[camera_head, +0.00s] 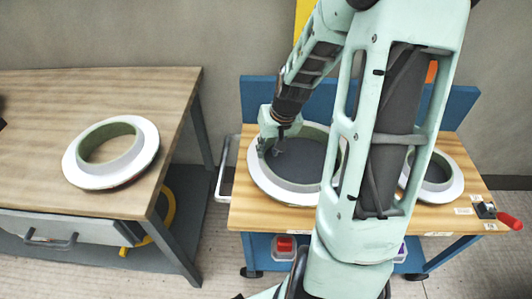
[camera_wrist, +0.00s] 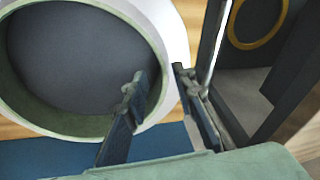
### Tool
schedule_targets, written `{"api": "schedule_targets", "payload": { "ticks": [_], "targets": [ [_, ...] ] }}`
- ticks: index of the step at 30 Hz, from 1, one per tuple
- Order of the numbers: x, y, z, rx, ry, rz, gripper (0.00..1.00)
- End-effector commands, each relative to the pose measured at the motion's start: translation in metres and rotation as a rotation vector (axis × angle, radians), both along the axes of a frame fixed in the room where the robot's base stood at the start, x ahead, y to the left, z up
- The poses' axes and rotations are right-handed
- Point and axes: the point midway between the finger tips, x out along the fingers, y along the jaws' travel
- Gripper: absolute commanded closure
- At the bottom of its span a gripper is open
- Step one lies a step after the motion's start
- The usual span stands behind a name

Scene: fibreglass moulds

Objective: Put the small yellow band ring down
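Three white-flanged ring moulds with pale green walls show in the head view. One (camera_head: 120,174) lies on the left table. One (camera_head: 265,183) is at the left of the cart top; it also shows in the wrist view (camera_wrist: 173,40). A smaller one (camera_head: 441,195) is at the cart's right, partly behind my arm. No yellow band is visible on any of them. My gripper (camera_head: 272,146) is at the left rim of the cart's left mould. In the wrist view its fingers (camera_wrist: 157,88) are apart, with the rim between them. I cannot tell whether they press on it.
The wooden left table (camera_head: 60,105) has a drawer below and a yellow ring-like thing (camera_head: 168,212) underneath. The cart (camera_head: 245,216) has a blue back panel (camera_head: 258,98) and a red-handled clamp (camera_head: 507,220) at its right edge. A gap separates table and cart.

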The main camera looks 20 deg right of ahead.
Motion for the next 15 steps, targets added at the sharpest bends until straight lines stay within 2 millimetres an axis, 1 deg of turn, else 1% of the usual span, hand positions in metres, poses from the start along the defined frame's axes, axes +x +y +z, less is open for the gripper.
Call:
{"api": "schedule_targets", "payload": {
  "ticks": [1, 6, 10, 15],
  "targets": [
    [-0.003, -0.002, 0.016, -0.003, -0.003, -0.001, 0.76],
    [-0.012, -0.005, 0.047, -0.002, -0.003, -0.002, 0.76],
    [-0.017, -0.006, 0.063, -0.002, -0.001, -0.001, 0.76],
    [-0.020, -0.006, 0.071, 0.000, 0.000, 0.001, 0.76]
  ]
}}
